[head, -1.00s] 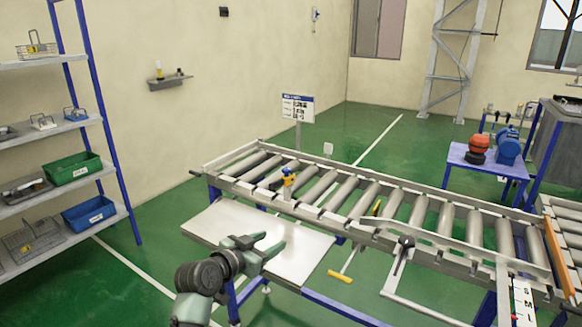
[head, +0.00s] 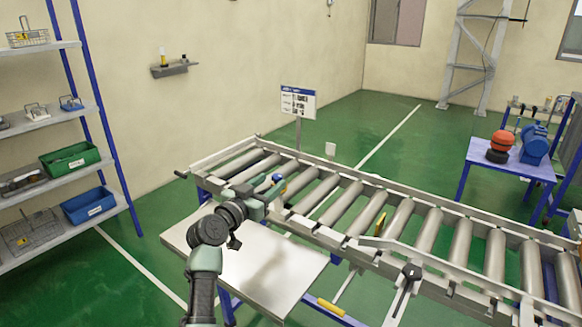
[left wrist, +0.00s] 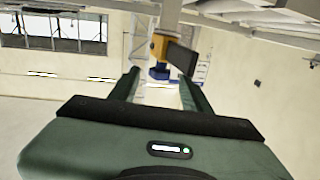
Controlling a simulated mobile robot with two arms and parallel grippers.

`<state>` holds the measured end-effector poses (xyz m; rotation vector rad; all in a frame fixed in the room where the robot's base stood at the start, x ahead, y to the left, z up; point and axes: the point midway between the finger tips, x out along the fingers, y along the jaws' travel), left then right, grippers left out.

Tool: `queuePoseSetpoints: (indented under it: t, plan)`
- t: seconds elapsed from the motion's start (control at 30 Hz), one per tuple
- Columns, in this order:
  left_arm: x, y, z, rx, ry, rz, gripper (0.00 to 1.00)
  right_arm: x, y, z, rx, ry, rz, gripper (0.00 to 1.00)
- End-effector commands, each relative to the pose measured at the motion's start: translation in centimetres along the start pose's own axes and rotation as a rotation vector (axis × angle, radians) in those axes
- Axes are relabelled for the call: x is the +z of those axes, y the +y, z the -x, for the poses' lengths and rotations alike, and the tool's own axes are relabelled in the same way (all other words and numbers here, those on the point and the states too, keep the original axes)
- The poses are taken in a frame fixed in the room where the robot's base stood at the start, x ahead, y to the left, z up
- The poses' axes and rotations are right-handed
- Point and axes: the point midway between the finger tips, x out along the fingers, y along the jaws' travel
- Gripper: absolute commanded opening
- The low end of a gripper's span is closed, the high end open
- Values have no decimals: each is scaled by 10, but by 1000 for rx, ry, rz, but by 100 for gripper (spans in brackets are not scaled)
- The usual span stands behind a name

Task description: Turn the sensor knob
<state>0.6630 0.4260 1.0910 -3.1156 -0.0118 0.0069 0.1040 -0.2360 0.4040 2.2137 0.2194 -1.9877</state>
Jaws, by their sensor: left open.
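The sensor (head: 278,181) stands on the near rail of the roller conveyor, partly hidden by my left gripper (head: 268,191). In the left wrist view it shows as a yellow body (left wrist: 158,46) on a grey post, with a blue knob (left wrist: 160,73) and a dark block at its side. My left gripper is open, and its two green fingers also show in the left wrist view (left wrist: 160,88). The blue knob appears in the gap between the fingers, with space on both sides; whether it is at fingertip depth I cannot tell. My right gripper is not in view.
The roller conveyor (head: 345,243) runs across the middle, with a pale side table (head: 285,277) below my left arm. A signboard (head: 298,102) stands behind it. A shelf (head: 75,186) with bins is at left, a blue table (head: 511,168) at right.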

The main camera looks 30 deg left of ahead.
Motion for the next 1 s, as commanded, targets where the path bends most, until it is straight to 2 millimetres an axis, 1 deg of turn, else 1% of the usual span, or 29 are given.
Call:
queuePoseSetpoints:
  t: [0.17, 0.33, 0.5, 0.7, 0.9, 0.93, 0.97, 1.0]
  plan:
    - [-2, 0, -19, 1, 0, 4, 48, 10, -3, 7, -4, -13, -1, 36]
    - [-2, 1, -48, 2, -1, 4, 48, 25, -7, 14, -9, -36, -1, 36]
    - [-1, 0, -68, 1, -1, 3, 48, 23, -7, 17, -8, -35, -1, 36]
    - [0, 0, -77, 1, -1, 1, 48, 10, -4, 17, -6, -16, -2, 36]
    - [0, 0, -77, 0, -1, 1, 48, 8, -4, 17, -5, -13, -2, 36]
    - [0, 0, -77, 0, -1, 1, 45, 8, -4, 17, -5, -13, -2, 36]
    - [0, 0, -77, 0, -1, 1, 37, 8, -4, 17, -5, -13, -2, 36]
    - [0, 0, -77, 0, -1, 0, 26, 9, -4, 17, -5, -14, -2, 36]
